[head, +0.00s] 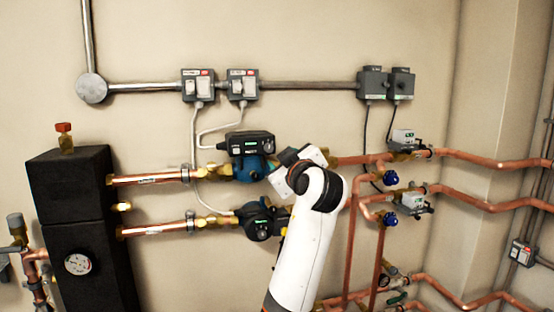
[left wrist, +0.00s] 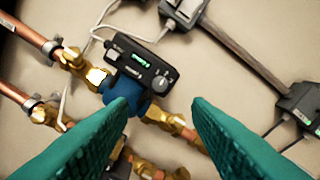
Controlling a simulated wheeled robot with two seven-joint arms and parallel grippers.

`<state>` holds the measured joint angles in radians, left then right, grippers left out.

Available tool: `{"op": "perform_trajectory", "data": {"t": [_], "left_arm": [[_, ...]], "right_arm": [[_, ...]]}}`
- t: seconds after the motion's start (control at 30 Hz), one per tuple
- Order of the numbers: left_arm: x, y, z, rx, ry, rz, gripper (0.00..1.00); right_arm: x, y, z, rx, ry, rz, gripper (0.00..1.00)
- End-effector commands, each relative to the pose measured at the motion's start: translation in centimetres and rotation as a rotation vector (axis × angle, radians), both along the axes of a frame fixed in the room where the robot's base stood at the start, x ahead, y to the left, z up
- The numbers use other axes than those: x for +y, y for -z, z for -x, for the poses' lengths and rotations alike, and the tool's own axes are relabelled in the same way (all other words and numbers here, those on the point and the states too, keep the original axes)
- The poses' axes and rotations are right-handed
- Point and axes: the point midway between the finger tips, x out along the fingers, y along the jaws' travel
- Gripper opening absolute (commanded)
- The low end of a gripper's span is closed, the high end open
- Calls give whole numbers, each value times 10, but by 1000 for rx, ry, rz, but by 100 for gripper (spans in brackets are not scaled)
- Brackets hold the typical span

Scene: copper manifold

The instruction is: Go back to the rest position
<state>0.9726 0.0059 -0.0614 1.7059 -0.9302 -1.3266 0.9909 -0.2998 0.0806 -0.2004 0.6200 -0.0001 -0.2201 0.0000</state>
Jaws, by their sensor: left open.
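My left gripper (left wrist: 160,112) is open, with two green textured fingers spread wide and nothing between their tips. In the left wrist view the upper pump, with a blue body (left wrist: 128,92) and a black control box (left wrist: 140,65), lies beyond the fingers. The left fingertip overlaps its lower edge in the picture; I cannot tell whether they touch. In the head view my white arm rises from the bottom middle, and its wrist is just right of the upper pump (head: 249,158). The fingers are mostly hidden there. My right gripper is not in view.
Copper pipes (head: 150,179) run along the wall beside my arm. A lower pump (head: 258,220) sits left of the arm. Switch boxes (head: 198,86) and a conduit (head: 310,85) are above. A black insulated block (head: 70,190) stands at left. Valves with actuators (head: 410,203) are at right.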

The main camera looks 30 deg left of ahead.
Motion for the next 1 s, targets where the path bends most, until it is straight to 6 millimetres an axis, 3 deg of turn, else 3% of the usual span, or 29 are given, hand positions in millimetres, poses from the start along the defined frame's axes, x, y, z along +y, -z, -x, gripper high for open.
{"op": "perform_trajectory", "data": {"t": [0.2,0.77,0.87,0.97,1.0], "left_arm": [[-17,0,14,0,0,0,45],[-18,1,15,4,1,-2,45],[-21,14,5,46,20,-20,45],[-28,52,-19,156,74,-71,45],[-32,75,-31,215,105,-97,45]], "right_arm": [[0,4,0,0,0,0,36],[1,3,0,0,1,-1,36],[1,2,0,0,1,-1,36],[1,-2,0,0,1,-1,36],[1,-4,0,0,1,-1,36]]}}
